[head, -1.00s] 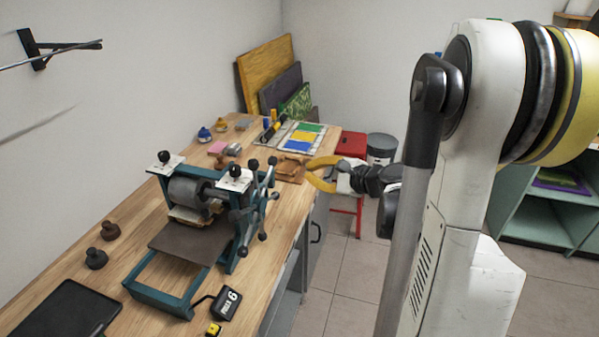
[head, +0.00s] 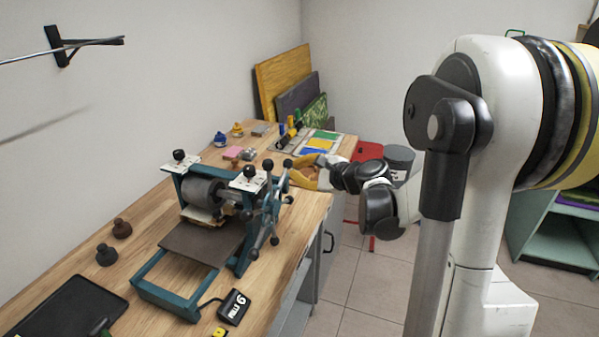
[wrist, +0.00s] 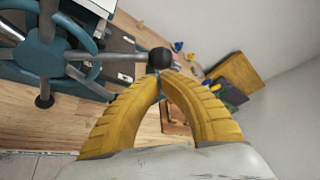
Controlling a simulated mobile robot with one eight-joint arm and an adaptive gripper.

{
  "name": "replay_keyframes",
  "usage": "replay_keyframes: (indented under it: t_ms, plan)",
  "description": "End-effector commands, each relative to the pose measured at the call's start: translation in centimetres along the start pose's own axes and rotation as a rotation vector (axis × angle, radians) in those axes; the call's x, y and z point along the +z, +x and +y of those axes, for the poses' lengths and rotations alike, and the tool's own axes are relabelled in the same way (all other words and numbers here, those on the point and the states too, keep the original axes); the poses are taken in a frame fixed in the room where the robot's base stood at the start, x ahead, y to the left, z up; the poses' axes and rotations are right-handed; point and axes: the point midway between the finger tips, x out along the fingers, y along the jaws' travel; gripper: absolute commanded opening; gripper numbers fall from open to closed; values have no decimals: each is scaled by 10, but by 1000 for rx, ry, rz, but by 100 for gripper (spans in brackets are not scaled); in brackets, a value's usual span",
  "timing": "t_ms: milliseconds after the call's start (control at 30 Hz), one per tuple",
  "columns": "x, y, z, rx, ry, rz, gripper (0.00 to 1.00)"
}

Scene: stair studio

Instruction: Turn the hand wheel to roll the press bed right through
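The press (head: 215,205) stands on the wooden bench with a teal frame and a grey roller. Its hand wheel (head: 266,212) is on the right side, with several spokes ending in black ball knobs; the hub (wrist: 40,52) fills the left of the wrist view. The dark press bed (head: 203,243) extends toward the near side over the teal rails. My yellow gripper (head: 294,170) is beside the wheel's upper far knob. In the wrist view its curved fingers (wrist: 160,76) meet at the tips, just short of one black knob (wrist: 160,58). Contact with the knob cannot be told.
A cabinet (head: 322,245) lies under the bench edge. A red stool (head: 368,152) and a grey bucket (head: 398,160) stand beyond my arm. A black tray (head: 70,308) and a labelled block (head: 233,307) lie near. Colour sheets (head: 320,143) lie at the back.

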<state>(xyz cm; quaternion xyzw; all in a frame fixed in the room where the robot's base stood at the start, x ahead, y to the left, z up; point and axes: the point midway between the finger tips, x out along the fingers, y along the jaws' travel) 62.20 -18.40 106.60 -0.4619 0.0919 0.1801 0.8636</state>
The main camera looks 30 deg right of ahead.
Motion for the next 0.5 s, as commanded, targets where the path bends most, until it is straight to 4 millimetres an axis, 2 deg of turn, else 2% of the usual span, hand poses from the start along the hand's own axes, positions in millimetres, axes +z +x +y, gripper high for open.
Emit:
replay_keyframes:
  t_ms: [500]
  plan:
    - [5,-3,-3,-26,-45,-1,0]
